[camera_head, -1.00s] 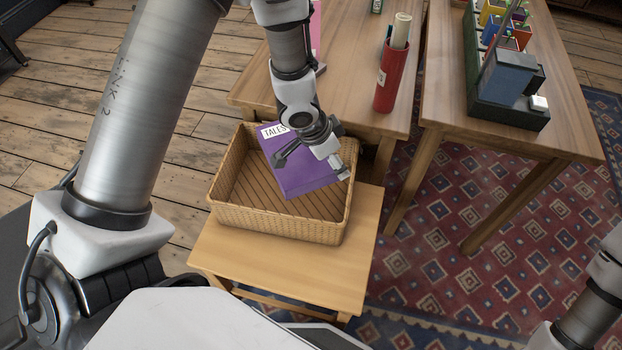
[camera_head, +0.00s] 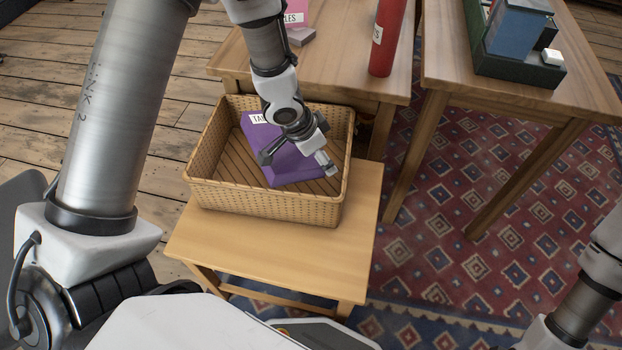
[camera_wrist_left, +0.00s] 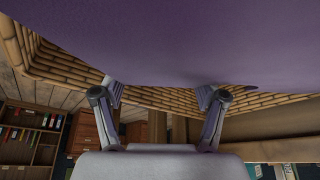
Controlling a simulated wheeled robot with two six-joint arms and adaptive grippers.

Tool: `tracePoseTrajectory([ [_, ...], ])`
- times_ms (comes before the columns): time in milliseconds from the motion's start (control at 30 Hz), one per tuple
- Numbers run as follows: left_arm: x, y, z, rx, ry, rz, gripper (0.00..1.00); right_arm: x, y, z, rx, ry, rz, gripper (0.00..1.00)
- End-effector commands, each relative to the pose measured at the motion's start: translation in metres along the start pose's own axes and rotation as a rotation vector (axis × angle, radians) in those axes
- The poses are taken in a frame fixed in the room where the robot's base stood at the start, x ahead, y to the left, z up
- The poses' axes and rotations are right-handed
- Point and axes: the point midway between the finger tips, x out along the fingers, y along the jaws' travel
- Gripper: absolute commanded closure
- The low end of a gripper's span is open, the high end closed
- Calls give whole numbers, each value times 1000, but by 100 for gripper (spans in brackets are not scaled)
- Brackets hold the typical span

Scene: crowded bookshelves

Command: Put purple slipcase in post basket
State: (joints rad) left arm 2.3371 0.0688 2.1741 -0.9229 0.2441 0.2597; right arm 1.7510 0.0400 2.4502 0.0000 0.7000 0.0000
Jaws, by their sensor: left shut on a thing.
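The purple slipcase (camera_head: 290,165), with a white label lettered "TA...", is inside the outline of the wicker post basket (camera_head: 265,207) in the head view. My left gripper (camera_head: 298,158) is over the basket and shut on the slipcase, partly covering it. In the left wrist view the slipcase (camera_wrist_left: 160,40) fills the top, between the two fingers (camera_wrist_left: 160,95), and the basket's woven wall (camera_wrist_left: 60,68) shows behind. I cannot tell whether the slipcase touches the basket floor. My right arm shows at the lower right, but its gripper is out of view.
The basket stands on a small wooden table (camera_head: 270,255). Behind it a larger table (camera_head: 335,75) holds a red cylinder (camera_head: 387,40) and a pink item (camera_head: 294,12). Another table (camera_head: 530,105) at right carries a dark green tray (camera_head: 515,70) with a blue box.

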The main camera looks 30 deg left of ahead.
Motion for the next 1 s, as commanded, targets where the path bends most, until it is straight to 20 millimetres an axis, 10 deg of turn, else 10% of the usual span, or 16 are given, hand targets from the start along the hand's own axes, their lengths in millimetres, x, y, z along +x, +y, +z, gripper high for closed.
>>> tracePoseTrajectory([
  [300, 64, 1, 27, -2, -3, 3, 96, 47, 0, 0, 0, -1, 0, 46],
  [800, 74, 0, 31, -2, 0, 1, 96, 50, 0, 0, 0, -1, 0, 46],
  [833, 73, 0, 30, -2, 0, 1, 18, 49, 0, 0, 0, -1, 0, 46],
  [1000, 72, 0, 30, -2, 0, 1, 3, 49, 0, 0, 0, -1, 0, 46],
])
